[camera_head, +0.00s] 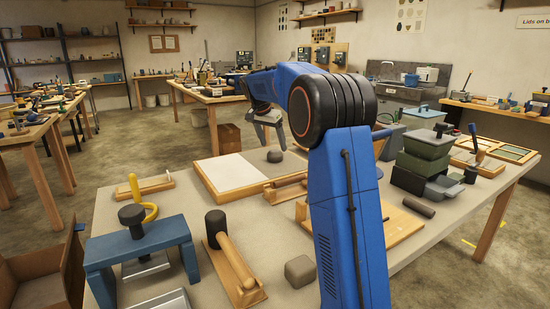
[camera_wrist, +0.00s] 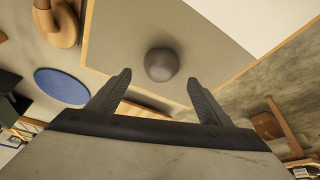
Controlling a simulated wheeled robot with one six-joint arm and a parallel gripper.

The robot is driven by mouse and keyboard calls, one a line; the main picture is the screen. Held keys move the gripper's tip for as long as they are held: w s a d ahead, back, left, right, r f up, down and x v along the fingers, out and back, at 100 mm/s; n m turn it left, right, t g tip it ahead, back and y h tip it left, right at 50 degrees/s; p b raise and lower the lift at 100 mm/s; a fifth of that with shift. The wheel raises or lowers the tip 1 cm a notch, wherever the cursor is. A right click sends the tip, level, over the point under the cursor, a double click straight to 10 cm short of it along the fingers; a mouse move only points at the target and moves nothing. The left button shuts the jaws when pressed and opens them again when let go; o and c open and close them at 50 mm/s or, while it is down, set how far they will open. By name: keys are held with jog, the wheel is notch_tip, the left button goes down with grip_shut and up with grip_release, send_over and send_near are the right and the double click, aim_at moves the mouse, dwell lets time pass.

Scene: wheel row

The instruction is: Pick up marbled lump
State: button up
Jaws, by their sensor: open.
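A rounded dark grey lump (camera_head: 274,156) sits on the wood-edged board in the head view. In the wrist view a smooth, dark lump (camera_wrist: 161,63) lies just beyond and between my fingertips. No marbling can be made out on it. A second lump (camera_head: 299,268), grey-brown and blocky, sits on the near part of the table, beside my blue arm. My gripper (camera_head: 268,140) is above the board, close to the dark lump. In the wrist view my gripper (camera_wrist: 159,79) is open, with nothing between its fingers.
The wood-edged board (camera_head: 209,183) has a pale sheet (camera_head: 238,172). Stacked green boxes (camera_head: 425,150) stand at right. A blue disc (camera_wrist: 62,85) shows at left in the wrist view.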

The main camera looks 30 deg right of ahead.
aim_at(275, 151)
jog(key=shift+x, duration=2.65)
jog(key=shift+a, duration=0.1)
jog(key=c, duration=1.4)
